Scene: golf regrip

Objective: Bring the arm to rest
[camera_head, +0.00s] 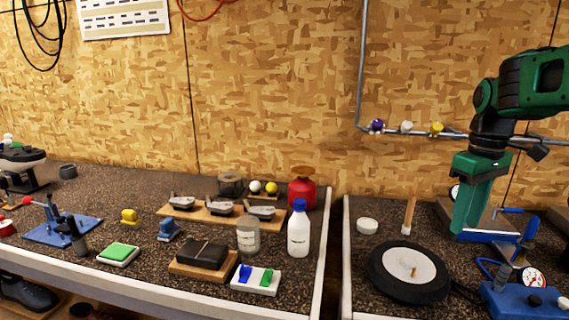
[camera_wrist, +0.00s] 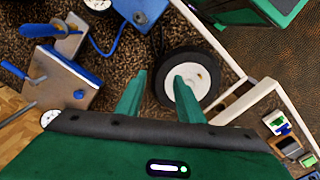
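My green arm comes in at the upper right of the head view, with my gripper (camera_head: 466,232) pointing down over the right bench (camera_head: 368,252). In the wrist view its two green fingers stand apart, and my gripper (camera_wrist: 160,78) is open with nothing between them. The fingertips appear in front of a black round disc with a white centre, seen beyond the right finger in the wrist view (camera_wrist: 200,74). In the head view the black disc (camera_head: 384,284) lies left of my gripper. Whether the fingers clear the blue-edged vise is hard to tell.
A blue-and-grey vise (camera_wrist: 66,82) lies close to my gripper. A blue box with a gauge (camera_head: 520,300) stands at the right front. A pipe (camera_head: 362,70) runs along the wall behind my arm. The left bench holds a white bottle (camera_head: 298,235) and a red can (camera_head: 302,193).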

